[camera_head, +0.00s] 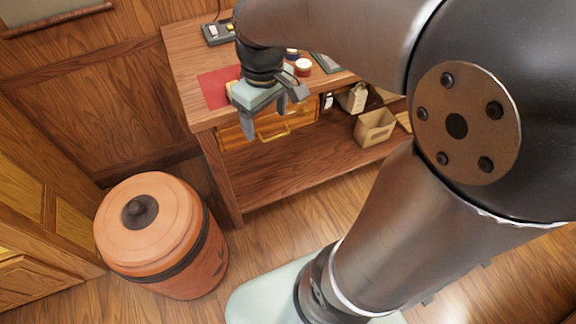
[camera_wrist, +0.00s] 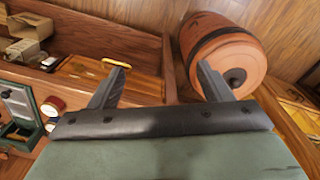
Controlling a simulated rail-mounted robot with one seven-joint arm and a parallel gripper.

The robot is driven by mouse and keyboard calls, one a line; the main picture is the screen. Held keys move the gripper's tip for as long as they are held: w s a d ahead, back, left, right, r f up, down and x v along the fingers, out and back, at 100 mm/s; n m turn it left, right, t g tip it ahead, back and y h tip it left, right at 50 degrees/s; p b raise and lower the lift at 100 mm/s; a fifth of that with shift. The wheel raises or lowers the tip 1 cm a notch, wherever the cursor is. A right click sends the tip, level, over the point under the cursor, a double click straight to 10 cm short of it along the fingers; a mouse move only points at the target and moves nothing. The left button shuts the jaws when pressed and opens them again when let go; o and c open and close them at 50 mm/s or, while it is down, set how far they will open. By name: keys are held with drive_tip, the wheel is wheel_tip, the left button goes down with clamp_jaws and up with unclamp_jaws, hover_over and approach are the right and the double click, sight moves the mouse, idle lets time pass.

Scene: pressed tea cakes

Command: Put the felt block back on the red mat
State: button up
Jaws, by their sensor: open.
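The red mat (camera_head: 213,90) lies on the left part of the wooden table top in the head view, partly hidden by my gripper. A small yellowish piece (camera_head: 232,86) shows at the mat's right side, beside my gripper; I cannot tell whether it is the felt block. My gripper (camera_head: 266,118) hangs at the table's front edge, in front of the drawer, its fingers apart. In the wrist view my gripper (camera_wrist: 165,76) is open with nothing between its fingers. Neither the mat nor a clear felt block shows there.
A lidded terracotta jar (camera_head: 150,230) stands on the floor left of the table; it also shows in the wrist view (camera_wrist: 228,58). A drawer with a brass handle (camera_head: 272,134) is under the table top. A red-sided tin (camera_head: 303,68) and a cardboard box (camera_head: 375,130) are to the right.

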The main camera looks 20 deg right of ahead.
drive_tip(key=s+f+m, duration=0.4)
drive_tip(key=s, duration=0.7)
drive_tip(key=shift+f+m, duration=0.2)
drive_tip(key=shift+m, duration=0.2)
drive_tip(key=shift+s, duration=0.1)
